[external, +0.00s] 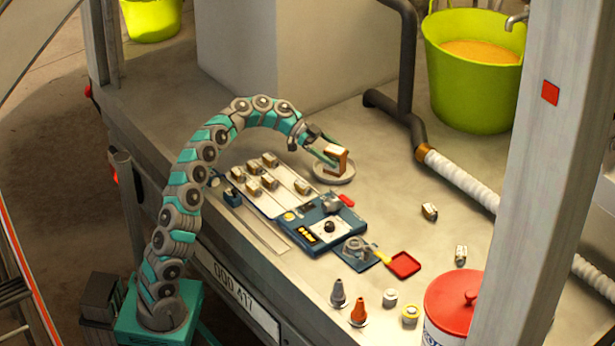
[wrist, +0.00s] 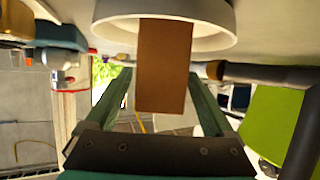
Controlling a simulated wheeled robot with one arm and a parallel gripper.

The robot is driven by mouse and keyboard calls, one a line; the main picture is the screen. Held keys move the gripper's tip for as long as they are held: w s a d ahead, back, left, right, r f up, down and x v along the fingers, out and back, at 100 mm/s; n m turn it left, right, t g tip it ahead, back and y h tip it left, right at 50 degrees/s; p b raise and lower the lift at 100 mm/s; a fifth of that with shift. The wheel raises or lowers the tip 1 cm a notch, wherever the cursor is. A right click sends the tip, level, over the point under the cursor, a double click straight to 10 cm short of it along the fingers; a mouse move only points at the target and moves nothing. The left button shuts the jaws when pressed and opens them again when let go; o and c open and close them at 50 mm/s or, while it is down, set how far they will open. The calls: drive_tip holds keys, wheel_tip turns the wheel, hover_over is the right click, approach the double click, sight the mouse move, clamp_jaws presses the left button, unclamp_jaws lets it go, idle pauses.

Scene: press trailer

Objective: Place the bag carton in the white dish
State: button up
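The bag carton (external: 337,160) is a small brown box with pale edges. It is at the fingertips of my gripper (external: 325,154), over the shallow white dish (external: 336,180). In the wrist view the brown face of the carton (wrist: 162,65) stands between the two green fingers of my gripper (wrist: 161,72). The fingers slant in to its sides and look closed on it. The dish (wrist: 220,38) shows behind the carton, which overlaps its inside. I cannot tell whether the carton touches the dish floor.
A blue control panel (external: 327,228) and a pale tray (external: 262,200) with several small cartons lie in front of the dish. A dark pipe (external: 402,110) and a green bucket (external: 455,85) stand behind right. The counter right of the dish is mostly free.

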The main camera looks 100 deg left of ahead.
drive_tip(key=shift+r, duration=0.1)
drive_tip(key=shift+r+p, duration=0.2)
drive_tip(key=shift+p, duration=0.15)
drive_tip(key=v, duration=1.1)
drive_tip(key=shift+s+a, duration=0.2)
drive_tip(key=shift+s, duration=0.15)
drive_tip(key=shift+d, duration=0.1)
